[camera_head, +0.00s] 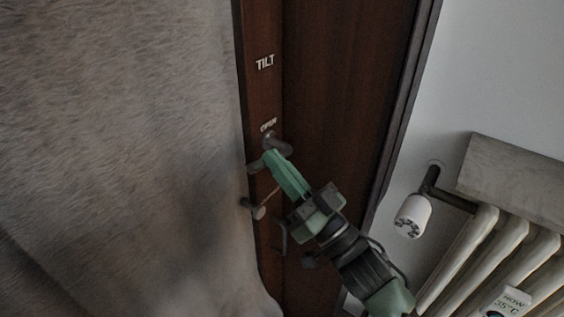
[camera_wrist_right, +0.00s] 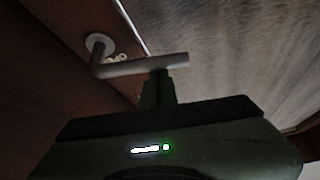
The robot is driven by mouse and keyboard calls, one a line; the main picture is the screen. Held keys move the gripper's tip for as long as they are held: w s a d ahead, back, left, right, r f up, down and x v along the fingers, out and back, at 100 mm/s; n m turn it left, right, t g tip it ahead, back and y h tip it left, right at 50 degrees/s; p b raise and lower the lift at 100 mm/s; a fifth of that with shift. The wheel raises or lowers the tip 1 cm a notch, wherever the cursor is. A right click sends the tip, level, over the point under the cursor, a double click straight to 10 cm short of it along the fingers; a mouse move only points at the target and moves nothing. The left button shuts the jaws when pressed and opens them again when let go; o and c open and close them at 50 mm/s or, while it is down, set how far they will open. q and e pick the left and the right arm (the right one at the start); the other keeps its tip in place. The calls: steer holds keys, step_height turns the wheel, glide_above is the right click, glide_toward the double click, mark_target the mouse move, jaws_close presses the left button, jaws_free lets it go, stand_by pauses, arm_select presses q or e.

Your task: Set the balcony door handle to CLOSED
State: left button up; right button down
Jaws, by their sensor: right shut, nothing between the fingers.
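The balcony door handle (camera_head: 279,144) sits on the dark wooden door, just below the "OPEN" label; a "TILT" label is higher up. In the right wrist view the handle (camera_wrist_right: 140,66) shows a round base at the left and a lever reaching sideways to the right. My right gripper (camera_head: 271,158) is shut and empty, with its tips at the lever and partly hiding it in the head view. In the right wrist view the fingers (camera_wrist_right: 158,80) end right against or just under the lever; contact is hard to tell. My left gripper is not in view.
A grey-brown curtain (camera_head: 120,150) hangs close at the left of the handle. A radiator (camera_head: 490,250) with a white valve (camera_head: 411,216) stands at the right by the wall. Small metal hardware (camera_head: 258,211) shows below the handle.

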step_height(320, 180, down, 10)
steer(key=w+d+n+g+y+b, duration=0.2)
steer(key=n+g+b, duration=0.4)
steer(key=n, duration=0.8)
steer(key=shift+w+g+y, duration=0.45)
steer(key=shift+g+y, duration=0.65)
steer(key=shift+g, duration=0.1)
steer(key=shift+w+d, duration=0.1)
steer(key=shift+d, duration=0.05)
